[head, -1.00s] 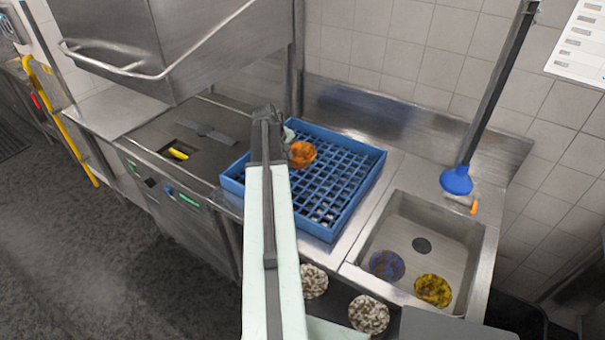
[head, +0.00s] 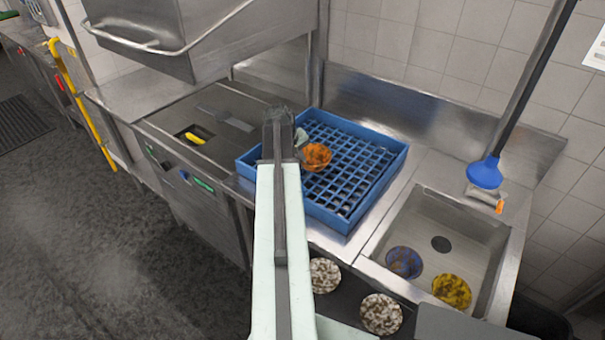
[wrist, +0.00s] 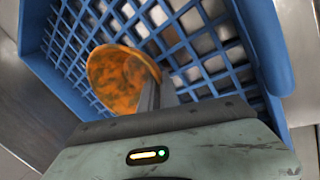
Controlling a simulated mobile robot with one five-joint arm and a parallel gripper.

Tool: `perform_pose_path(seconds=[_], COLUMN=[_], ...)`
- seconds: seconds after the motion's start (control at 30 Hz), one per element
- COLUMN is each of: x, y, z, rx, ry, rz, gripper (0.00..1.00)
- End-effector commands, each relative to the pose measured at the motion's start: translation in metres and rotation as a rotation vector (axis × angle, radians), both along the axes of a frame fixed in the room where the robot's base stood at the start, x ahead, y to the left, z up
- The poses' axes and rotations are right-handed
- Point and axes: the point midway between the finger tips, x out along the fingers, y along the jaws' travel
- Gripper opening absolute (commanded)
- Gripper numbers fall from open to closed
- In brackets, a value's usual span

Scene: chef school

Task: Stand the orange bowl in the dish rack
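The orange bowl (head: 317,156) is at my gripper, over the left part of the blue dish rack (head: 375,191). My gripper (wrist: 157,95) is shut on the bowl's edge; the bowl also shows in the wrist view (wrist: 115,78), to the left of the fingers. The bowl is tilted, with its round opening showing in the wrist view. The rack's grid (wrist: 205,50) lies behind it there. I cannot tell whether the bowl touches the grid. My arm hides part of the rack's left side in the head view.
A sink (head: 440,205) at right holds a blue bowl (head: 404,262) and a yellow bowl (head: 452,291). Two speckled bowls (head: 325,275) (head: 381,313) stand in front of the rack. A steel dishwasher hood (head: 190,35) rises at upper left. The rack's right part is empty.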

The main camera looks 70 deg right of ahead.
Motion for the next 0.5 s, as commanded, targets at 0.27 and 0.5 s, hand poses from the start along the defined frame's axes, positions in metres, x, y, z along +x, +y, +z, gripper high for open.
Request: perform_pose_path(seconds=[0.27, 0.5], x=[0.000, -0.001], y=[0.000, 0.000], z=[-0.036, -0.035], rx=[0.000, 0.000], ry=[0.000, 0.000], rz=[0.000, -0.001], gripper=[0.00, 0.00])
